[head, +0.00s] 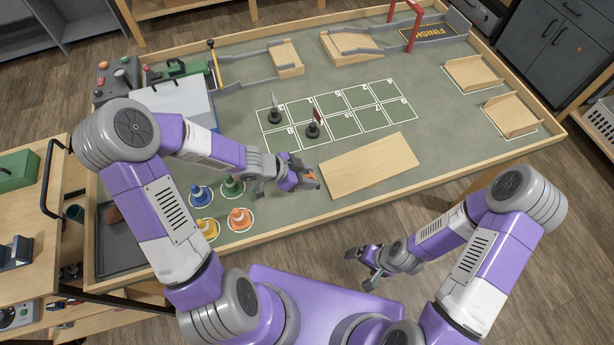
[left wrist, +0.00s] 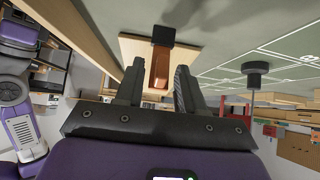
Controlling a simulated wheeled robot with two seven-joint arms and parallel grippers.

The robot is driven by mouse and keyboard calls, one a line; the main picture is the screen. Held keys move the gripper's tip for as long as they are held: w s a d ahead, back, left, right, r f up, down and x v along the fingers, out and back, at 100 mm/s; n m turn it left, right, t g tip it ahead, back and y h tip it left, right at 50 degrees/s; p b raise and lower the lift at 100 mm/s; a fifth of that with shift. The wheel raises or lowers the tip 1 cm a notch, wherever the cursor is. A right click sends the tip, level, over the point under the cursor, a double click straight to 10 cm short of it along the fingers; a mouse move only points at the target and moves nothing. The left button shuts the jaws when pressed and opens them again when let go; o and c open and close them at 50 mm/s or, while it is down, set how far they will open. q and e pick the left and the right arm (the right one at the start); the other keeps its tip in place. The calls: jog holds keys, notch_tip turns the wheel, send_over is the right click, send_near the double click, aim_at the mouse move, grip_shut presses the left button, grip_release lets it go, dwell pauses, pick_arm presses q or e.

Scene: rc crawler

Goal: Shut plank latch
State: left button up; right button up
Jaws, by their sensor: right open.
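The pale wooden plank (head: 370,166) lies flat on the green tabletop, right of my left gripper (head: 312,180). What looks like the latch is an orange-brown lever (left wrist: 160,68) with a black block (left wrist: 163,36) at one end, seen against the plank (left wrist: 133,47) in the left wrist view. My left gripper is open at the plank's left end. Its two fingers stand apart, with the lever showing between and beyond their tips. I cannot tell whether they touch it. In the head view the gripper mostly hides the latch. My right gripper (head: 370,270) is open and empty, off the table's front edge.
Two small black-based signs (head: 313,129) stand on the numbered grid behind the plank. The table has a raised wooden rim (head: 400,190).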

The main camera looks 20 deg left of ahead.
pick_arm(q)
grip_shut()
